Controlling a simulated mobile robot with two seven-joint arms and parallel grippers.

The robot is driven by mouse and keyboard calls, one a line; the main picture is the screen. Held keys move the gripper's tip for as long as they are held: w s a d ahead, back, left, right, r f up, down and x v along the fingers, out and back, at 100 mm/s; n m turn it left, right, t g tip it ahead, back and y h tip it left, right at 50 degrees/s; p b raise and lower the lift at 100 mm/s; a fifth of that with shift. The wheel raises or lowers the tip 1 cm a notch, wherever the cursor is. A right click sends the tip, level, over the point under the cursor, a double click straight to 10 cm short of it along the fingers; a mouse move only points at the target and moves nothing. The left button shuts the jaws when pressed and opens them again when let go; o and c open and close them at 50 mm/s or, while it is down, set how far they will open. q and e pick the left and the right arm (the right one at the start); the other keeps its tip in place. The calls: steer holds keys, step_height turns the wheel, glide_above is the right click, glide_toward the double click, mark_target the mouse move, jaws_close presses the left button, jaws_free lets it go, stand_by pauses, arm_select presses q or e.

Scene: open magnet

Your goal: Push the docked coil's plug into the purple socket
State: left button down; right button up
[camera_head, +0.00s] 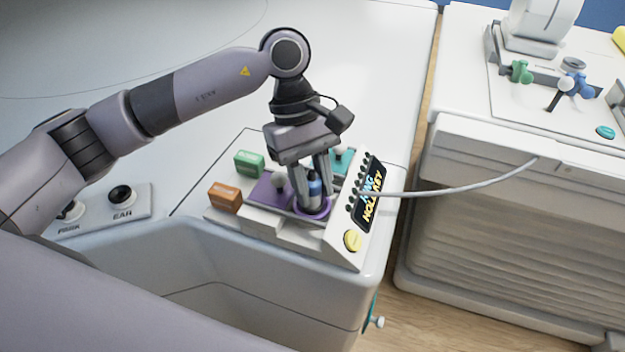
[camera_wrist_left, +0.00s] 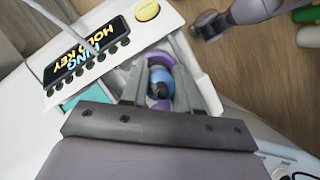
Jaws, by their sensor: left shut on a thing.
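My left gripper (camera_head: 314,197) points down over the console and is shut on an upright plug (camera_head: 315,187) with a blue band and dark body. The plug also shows between the fingers in the left wrist view (camera_wrist_left: 161,80). The purple socket (camera_head: 311,212) is a ring around the plug's lower end. Its purple edge shows in the left wrist view (camera_wrist_left: 164,58). The plug stands at or within the ring; the fingers hide how deep it sits. The white coil (camera_head: 535,22) stands on the right-hand table.
Beside the socket are a slanted lit screen (camera_head: 369,200), a yellow button (camera_head: 353,240), and orange (camera_head: 224,197) and green (camera_head: 249,163) blocks. A grey cable (camera_head: 460,189) spans the gap from the right cabinet (camera_head: 500,210) to the console.

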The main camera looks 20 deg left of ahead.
arm_select(q)
steer(key=c, duration=0.8)
jaws_free()
steer(key=shift+o, duration=0.2)
steer(key=v, duration=0.7)
steer(key=shift+r+b, duration=0.1)
steer(key=shift+b, duration=0.2)
